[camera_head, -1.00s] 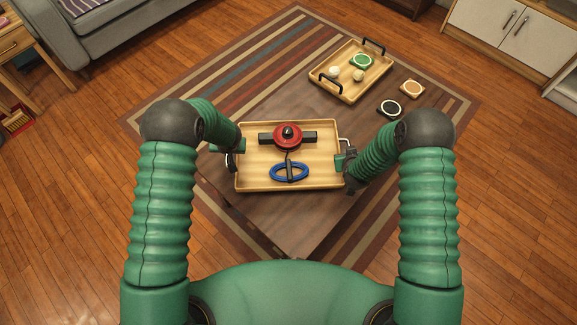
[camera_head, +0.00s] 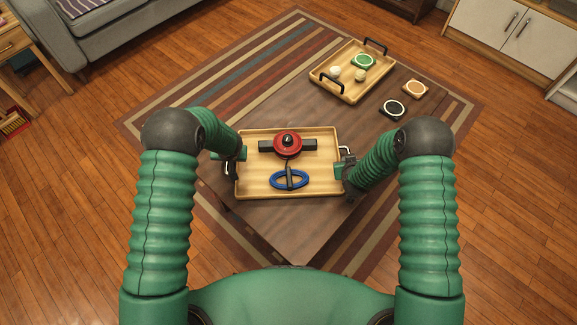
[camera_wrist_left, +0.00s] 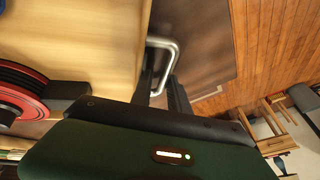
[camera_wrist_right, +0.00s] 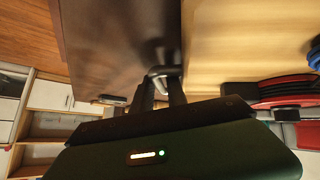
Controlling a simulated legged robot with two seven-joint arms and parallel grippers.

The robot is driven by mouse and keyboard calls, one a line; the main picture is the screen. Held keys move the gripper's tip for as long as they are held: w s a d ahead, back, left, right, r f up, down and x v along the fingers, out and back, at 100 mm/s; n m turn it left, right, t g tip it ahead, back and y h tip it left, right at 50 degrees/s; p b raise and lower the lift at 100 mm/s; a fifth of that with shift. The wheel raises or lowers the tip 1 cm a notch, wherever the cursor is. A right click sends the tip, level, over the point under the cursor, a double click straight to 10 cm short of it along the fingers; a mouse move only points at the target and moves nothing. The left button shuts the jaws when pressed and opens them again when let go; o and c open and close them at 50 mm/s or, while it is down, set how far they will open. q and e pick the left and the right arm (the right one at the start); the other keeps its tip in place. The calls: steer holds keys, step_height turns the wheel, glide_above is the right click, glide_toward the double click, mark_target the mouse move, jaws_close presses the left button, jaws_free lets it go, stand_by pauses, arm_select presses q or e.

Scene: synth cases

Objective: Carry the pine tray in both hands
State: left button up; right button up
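The pine tray (camera_head: 262,191) is a shallow pale wooden tray at mid-picture, over the dark table. It carries a red round object (camera_head: 287,145) with black side grips and a blue ring (camera_head: 276,181) with a black bar. My left gripper (camera_head: 230,157) is at the tray's left end; in the left wrist view its fingers straddle the silver handle (camera_wrist_left: 164,43) and appear shut on it. My right gripper (camera_head: 344,169) is at the right end; in the right wrist view its fingers appear shut on the other silver handle (camera_wrist_right: 163,71). The finger contact is partly hidden.
A second wooden tray (camera_head: 352,95) with black handles stands at the table's far end, holding a green item and small pale round items. The dark table (camera_head: 300,235) stands on a striped rug (camera_head: 235,80).

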arm_select(q)
steer(key=shift+o, duration=1.1)
steer(key=shift+r, duration=0.1)
arm_select(e)
steer(key=shift+o, duration=1.1)
steer(key=shift+r, duration=0.1)
